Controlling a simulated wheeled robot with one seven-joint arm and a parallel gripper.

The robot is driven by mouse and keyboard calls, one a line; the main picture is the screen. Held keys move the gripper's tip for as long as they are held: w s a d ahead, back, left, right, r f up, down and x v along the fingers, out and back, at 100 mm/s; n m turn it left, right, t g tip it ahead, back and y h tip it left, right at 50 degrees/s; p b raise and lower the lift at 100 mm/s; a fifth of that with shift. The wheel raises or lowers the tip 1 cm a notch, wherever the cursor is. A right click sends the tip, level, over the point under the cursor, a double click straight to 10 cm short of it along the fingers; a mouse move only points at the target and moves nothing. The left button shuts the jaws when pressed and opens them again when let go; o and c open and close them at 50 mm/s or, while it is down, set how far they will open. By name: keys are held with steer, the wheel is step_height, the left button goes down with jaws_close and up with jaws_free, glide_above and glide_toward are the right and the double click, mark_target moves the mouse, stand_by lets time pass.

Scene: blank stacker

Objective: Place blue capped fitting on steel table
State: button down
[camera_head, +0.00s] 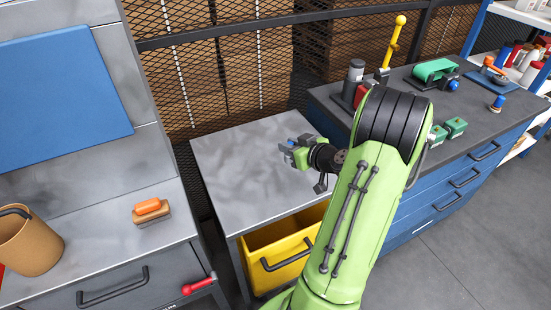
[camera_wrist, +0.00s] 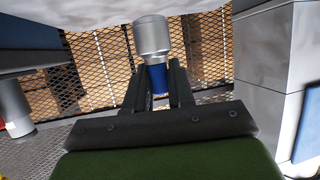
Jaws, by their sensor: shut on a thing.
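The steel table (camera_head: 245,165) stands in the middle of the head view with a bare grey top. My gripper (camera_head: 289,152) is over its right part, low near the top. In the wrist view my gripper (camera_wrist: 158,88) is shut on the blue capped fitting. The fitting (camera_wrist: 152,38) has a silver body, and its blue cap (camera_wrist: 158,79) is between the fingers. The silver end points away from the gripper, toward a pale grey surface at the top of that view. I cannot tell whether it touches that surface. In the head view the fitting is mostly hidden.
A yellow bin (camera_head: 277,252) sits under the table. A dark bench (camera_head: 480,118) at right holds a yellow-handled lever (camera_head: 392,45), green blocks (camera_head: 456,127) and a small blue-topped piece (camera_head: 497,103). A grey workbench (camera_head: 90,235) with an orange-handled brush (camera_head: 150,210) stands left. The table's left part is clear.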

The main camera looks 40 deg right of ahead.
step_height(320, 180, down, 7)
steer(key=shift+r+b, duration=0.1)
steer(key=shift+b, duration=0.75)
steer(key=shift+r, duration=0.15)
steer(key=c, duration=1.4)
jaws_free()
steer(key=shift+f, duration=0.2)
steer(key=o, duration=0.4)
steer(key=shift+r, duration=0.1)
steer(key=shift+o, duration=0.2)
